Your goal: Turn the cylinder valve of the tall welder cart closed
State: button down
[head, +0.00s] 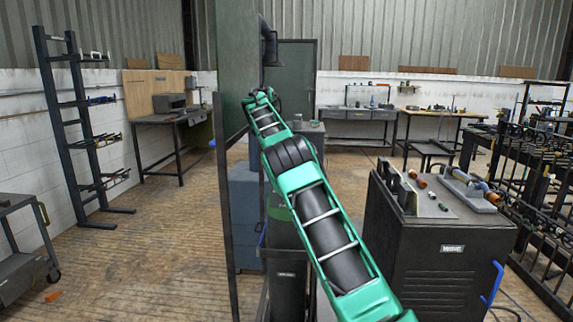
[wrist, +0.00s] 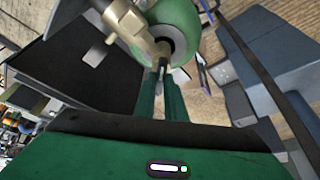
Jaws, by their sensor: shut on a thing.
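In the wrist view the cylinder's rounded green shoulder (wrist: 190,25) is at the top, with a brass valve body (wrist: 128,22) beside it. A small dark valve handle (wrist: 163,47) sits at the valve's near end. My gripper (wrist: 163,75) has its two green fingers close together on this handle; the contact is small and partly hidden. In the head view a dark cylinder with a green shoulder (head: 279,208) stands behind my green arm. My gripper and the valve cannot be made out there.
A dark upright post (head: 226,210) and a tall green panel (head: 236,60) stand close left of my arm. A dark cabinet marked with a label (head: 436,250) stands at right, with fittings on top. A rack (head: 78,130) is far left. Open wooden floor (head: 150,240) lies left.

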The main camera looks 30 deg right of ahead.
jog(key=shift+w+a+r+m+g, duration=0.15)
jog(key=shift+w+r+m, duration=0.1)
jog(key=shift+m, duration=0.25)
jog(key=shift+w+r+m+g, duration=0.15)
jog(key=shift+w+m, duration=0.1)
jog(key=shift+m, duration=0.25)
dwell(0.3)
jog(key=c, duration=1.8)
grip_release()
jog(key=shift+w+f, duration=0.1)
jog(key=shift+f, duration=0.15)
jog(key=shift+s, duration=0.25)
